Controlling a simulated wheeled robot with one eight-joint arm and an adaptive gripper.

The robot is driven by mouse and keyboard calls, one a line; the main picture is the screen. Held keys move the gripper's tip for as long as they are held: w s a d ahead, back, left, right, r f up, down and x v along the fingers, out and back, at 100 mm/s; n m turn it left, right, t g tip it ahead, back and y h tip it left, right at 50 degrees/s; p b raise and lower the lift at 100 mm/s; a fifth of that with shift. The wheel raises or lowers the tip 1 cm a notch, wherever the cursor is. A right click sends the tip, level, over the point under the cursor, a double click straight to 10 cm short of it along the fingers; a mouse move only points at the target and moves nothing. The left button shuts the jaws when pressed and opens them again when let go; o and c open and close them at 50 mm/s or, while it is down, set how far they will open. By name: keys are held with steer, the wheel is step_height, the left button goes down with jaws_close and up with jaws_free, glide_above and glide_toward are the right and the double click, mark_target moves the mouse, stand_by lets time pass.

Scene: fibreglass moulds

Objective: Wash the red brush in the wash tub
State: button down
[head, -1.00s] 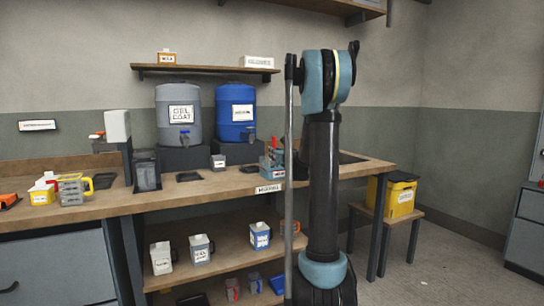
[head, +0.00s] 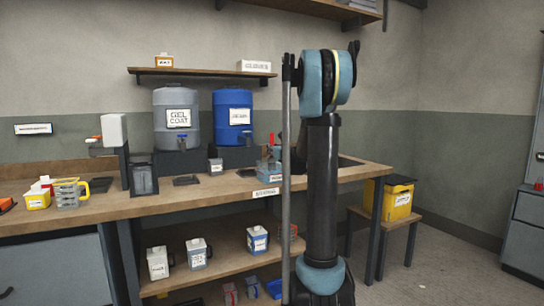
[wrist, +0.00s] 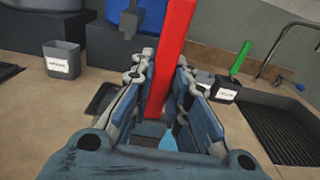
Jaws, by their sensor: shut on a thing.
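The red brush shows in the wrist view as a long red handle (wrist: 172,55) rising between the fingers of my gripper (wrist: 163,88). My gripper is shut on it. The brush's bristles cannot be made out.
A dark labelled cup (wrist: 224,90) with a green handle (wrist: 241,57) stands left of the basin. A grey labelled cup (wrist: 62,60) stands at the left. A yellow bin (head: 397,199) is at right.

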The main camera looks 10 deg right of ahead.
mark_target(272, 136)
steer(key=shift+r, duration=3.05)
steer(key=shift+r, duration=2.5)
